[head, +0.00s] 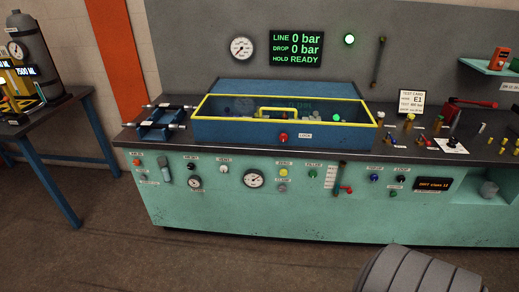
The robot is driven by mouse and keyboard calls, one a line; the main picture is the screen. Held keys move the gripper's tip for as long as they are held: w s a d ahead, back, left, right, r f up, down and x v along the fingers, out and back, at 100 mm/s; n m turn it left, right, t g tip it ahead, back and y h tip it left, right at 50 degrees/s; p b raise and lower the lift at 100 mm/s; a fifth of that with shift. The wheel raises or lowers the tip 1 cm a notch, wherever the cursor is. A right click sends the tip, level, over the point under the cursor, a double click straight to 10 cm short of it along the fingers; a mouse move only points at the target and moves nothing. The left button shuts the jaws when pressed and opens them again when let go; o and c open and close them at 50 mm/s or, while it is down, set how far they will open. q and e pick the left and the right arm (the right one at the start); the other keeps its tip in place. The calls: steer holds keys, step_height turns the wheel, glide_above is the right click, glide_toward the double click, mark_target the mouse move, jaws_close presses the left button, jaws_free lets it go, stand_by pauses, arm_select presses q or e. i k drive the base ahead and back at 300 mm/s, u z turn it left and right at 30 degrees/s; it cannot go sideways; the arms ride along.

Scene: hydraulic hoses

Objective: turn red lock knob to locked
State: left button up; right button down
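The red lock knob (283,138) is a small round knob on the front face of a blue box with a yellow rim (225,131). A small white label (306,136) that seems to read LOCK is to its right. The knob is too small to tell which way it is turned. The box stands on the dark top of a green test bench. Neither gripper's fingers show, and nothing of mine touches the knob.
The green bench (230,215) carries gauges, knobs and buttons on its front. A wall display (296,48) reads 0 bar and READY.

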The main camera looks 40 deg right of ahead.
mark_target(283, 137)
steer(key=z, duration=0.85)
steer(key=i, duration=0.5)
steer(key=z, duration=1.4)
steer(key=i, duration=0.65)
steer(key=z, duration=0.65)
